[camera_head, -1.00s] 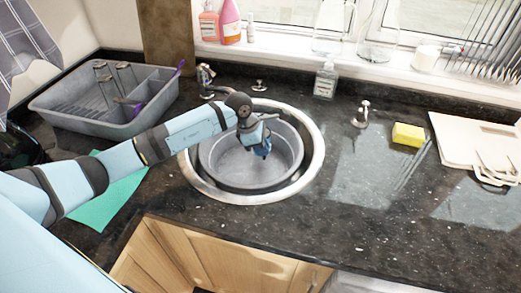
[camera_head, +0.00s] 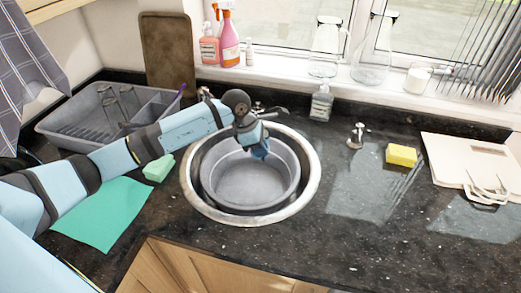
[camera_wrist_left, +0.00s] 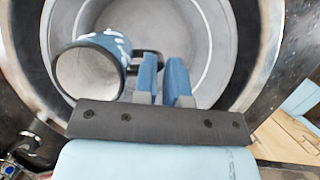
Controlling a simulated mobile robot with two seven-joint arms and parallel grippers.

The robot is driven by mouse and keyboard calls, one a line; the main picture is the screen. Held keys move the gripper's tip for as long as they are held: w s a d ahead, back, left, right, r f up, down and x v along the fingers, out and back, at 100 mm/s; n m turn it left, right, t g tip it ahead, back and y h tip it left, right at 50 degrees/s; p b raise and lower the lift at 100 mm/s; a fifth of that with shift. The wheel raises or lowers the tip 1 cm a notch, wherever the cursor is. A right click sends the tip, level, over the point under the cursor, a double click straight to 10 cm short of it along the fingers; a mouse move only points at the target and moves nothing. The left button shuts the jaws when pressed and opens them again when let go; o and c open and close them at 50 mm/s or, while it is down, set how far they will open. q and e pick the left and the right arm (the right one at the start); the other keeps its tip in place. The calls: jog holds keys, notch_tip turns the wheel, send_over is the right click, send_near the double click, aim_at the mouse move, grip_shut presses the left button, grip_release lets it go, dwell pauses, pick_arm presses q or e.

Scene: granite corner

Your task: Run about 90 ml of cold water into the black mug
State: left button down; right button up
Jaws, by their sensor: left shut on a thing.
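The tap behind the sink is mostly covered by my arm. My right gripper is not in view.
A grey dish rack (camera_head: 70,122) stands at the back left. A green cloth (camera_head: 103,215) and green sponge (camera_head: 158,168) lie left of the sink. A soap bottle (camera_head: 321,104), yellow sponge (camera_head: 401,155) and cream board (camera_head: 465,160) are to the right. The front right counter is clear.

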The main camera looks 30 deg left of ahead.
pick_arm(q)
jog(key=shift+r, duration=0.3)
dwell(0.4)
notch_tip(320, 180, up, 3)
jog(key=p, duration=0.3)
jog(key=shift+f, duration=0.2)
dwell(0.4)
jog(key=shift+r, duration=0.1)
jog(key=shift+s+d+r+m, duration=0.15)
jog(key=shift+d+m, duration=0.1)
jog(key=shift+m, duration=0.15)
jog(key=s+d+r+m+g+y+p, duration=0.2)
jog(key=s+m, duration=0.4)
jog(key=m, duration=0.5)
jog(key=s+d+r+m+g+y+p, duration=0.2)
jog(key=s+d+r+m+g, duration=0.1)
jog(key=m, duration=0.8)
jog(key=s+r+g, duration=0.1)
jog(key=s+r, duration=0.1)
jog(key=s, duration=0.1)
jog(key=shift+r+g, duration=0.25)
jog(key=shift+g, duration=0.05)
